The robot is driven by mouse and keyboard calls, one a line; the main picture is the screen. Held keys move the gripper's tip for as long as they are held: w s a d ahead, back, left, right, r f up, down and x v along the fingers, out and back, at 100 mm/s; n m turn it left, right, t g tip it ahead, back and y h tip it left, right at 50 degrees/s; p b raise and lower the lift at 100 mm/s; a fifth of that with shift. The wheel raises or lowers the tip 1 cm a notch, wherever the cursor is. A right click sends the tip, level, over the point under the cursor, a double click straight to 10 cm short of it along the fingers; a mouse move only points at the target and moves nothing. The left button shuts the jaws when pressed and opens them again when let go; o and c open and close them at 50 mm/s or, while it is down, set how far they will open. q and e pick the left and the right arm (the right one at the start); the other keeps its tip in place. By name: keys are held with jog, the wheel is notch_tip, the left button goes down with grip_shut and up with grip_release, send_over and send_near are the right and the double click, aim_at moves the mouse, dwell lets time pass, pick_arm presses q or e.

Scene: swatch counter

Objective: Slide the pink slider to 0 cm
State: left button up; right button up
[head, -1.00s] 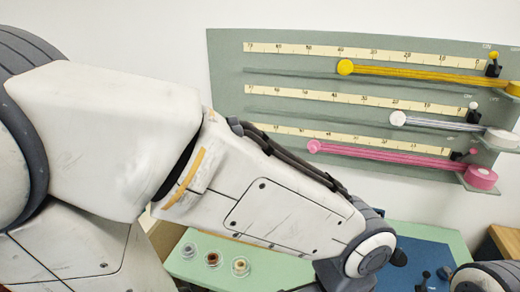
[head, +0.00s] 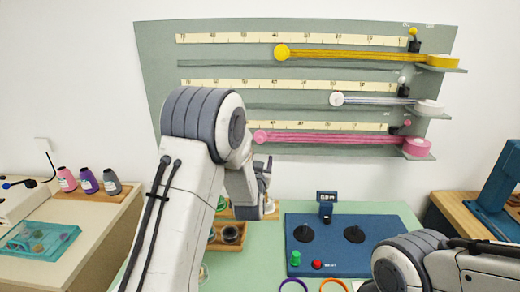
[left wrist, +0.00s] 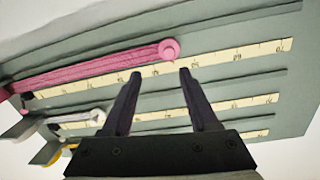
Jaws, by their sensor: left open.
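The pink slider is a round pink knob (head: 261,136) at the left end of a pink band on the lowest track of the grey-green wall board. The band runs right to a pink roll (head: 416,147). The scale numbers rise to the left, and the knob stands far from the low end. In the left wrist view the knob (left wrist: 169,49) shows just beyond my open fingertips. My left gripper (left wrist: 160,73) is open and empty. In the head view the left gripper (head: 265,168) is below the knob, partly hidden by its wrist. My right gripper is out of view.
Yellow (head: 282,52) and white (head: 337,99) sliders sit on the tracks above. Small shelves with rolls jut out at the board's right. A blue console (head: 330,262) stands on the green counter below. Thread cones (head: 88,180) stand at the left. Clear wall lies left of the board.

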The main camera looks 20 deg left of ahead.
aim_at(260, 141)
pick_arm(q)
jog(key=shift+y, duration=0.4)
jog(key=p+x, duration=0.1)
jog(key=x, duration=0.2)
jog(key=p+x, duration=0.1)
jog(key=x, duration=0.3)
jog(key=a+p+x, duration=0.1)
jog(key=x, duration=0.3)
jog(key=shift+s+r+p, duration=0.15)
jog(key=shift+r+p, duration=0.15)
grip_shut()
dwell(0.6)
